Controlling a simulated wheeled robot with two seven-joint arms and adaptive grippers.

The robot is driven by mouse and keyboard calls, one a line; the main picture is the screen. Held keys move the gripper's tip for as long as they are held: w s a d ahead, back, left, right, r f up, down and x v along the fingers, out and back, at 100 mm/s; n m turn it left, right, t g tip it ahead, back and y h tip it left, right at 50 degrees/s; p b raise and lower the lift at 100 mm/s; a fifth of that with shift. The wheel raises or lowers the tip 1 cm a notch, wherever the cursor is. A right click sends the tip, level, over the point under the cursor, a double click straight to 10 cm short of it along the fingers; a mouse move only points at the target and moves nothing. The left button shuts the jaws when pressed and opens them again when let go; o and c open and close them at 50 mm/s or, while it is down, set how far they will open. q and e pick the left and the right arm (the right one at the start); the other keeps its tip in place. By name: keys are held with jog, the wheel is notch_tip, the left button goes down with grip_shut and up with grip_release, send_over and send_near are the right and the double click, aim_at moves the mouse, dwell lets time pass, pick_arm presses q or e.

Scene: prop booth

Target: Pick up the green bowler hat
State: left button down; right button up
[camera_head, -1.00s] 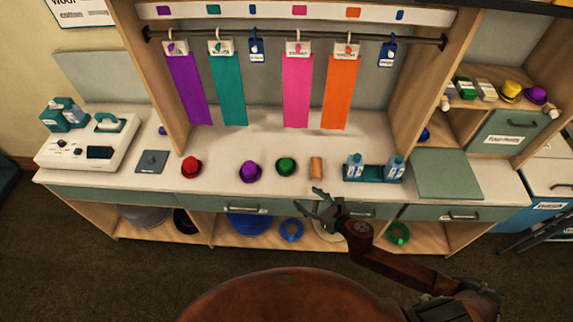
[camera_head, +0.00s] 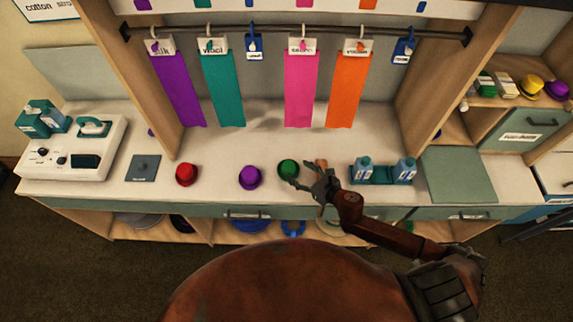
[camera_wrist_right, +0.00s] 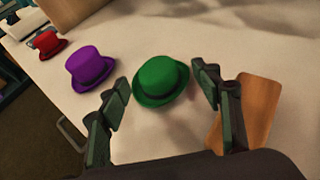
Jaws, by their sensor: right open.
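The green bowler hat (camera_head: 288,168) stands on the white counter, right of the purple hat. In the right wrist view the green bowler hat (camera_wrist_right: 161,80) sits between and just beyond the fingertips of my right gripper (camera_wrist_right: 160,90). In the head view my right gripper (camera_head: 306,178) is open and empty beside the hat, at its right and front. I cannot see a finger touching the hat. My left gripper is out of view.
A purple hat (camera_head: 250,177) and a red hat (camera_head: 186,174) stand to the left. A brown block (camera_wrist_right: 244,110) lies close right of my right gripper. A teal tray (camera_head: 380,179) with bottles is further right. Fabric strips hang behind from a rail (camera_head: 280,31).

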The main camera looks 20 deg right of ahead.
aim_at(290, 168)
jog(key=shift+x, duration=0.75)
jog(key=x, duration=0.4)
jog(key=shift+a+f, duration=0.2)
jog(key=shift+a, duration=0.15)
jog(key=shift+w+a, duration=0.1)
jog(key=shift+w, duration=0.05)
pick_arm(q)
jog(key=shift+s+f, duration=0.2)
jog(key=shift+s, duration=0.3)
pick_arm(e)
jog(key=c, duration=0.9)
